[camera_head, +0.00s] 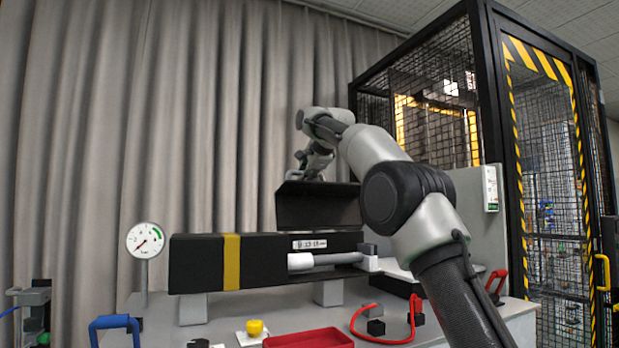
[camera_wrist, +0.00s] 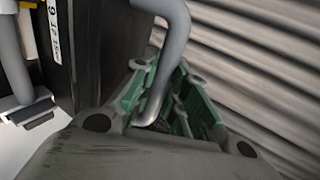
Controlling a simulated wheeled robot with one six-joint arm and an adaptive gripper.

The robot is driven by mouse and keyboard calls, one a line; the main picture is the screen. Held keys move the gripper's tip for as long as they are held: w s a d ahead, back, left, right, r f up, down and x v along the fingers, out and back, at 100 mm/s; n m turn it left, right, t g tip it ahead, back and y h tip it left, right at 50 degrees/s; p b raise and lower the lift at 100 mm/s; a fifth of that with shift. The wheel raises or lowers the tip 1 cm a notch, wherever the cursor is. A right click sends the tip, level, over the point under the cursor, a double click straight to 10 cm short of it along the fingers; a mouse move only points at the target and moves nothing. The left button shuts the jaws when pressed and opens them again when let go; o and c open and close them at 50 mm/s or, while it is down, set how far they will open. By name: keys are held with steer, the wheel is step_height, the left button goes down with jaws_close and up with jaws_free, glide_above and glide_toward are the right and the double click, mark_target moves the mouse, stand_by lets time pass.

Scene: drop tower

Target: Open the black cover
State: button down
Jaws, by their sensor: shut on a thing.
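The black cover (camera_head: 318,207) is raised in the head view, tilted up above the long black box (camera_head: 205,265) with a yellow band. My gripper (camera_head: 308,172) is at the top edge of the cover, partly hidden by my own arm. In the wrist view, my gripper (camera_wrist: 165,100), with green finger pads, is shut on a grey bent handle (camera_wrist: 172,40). The black panel beside the handle (camera_wrist: 103,45) looks like the cover, seen close up.
A grey cylinder (camera_head: 325,259) lies at the box's open front. A pressure gauge (camera_head: 145,240) stands at the left. A red tray (camera_head: 308,340), a yellow knob (camera_head: 255,327) and a red cable (camera_head: 375,340) are on the table. A mesh cage (camera_head: 540,170) stands at the right.

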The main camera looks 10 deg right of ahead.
steer(key=shift+w+r, duration=0.15)
steer(key=shift+w, duration=0.25)
steer(key=c, duration=1.4)
jaws_free()
steer(key=shift+a, duration=0.1)
steer(key=v, duration=1.2)
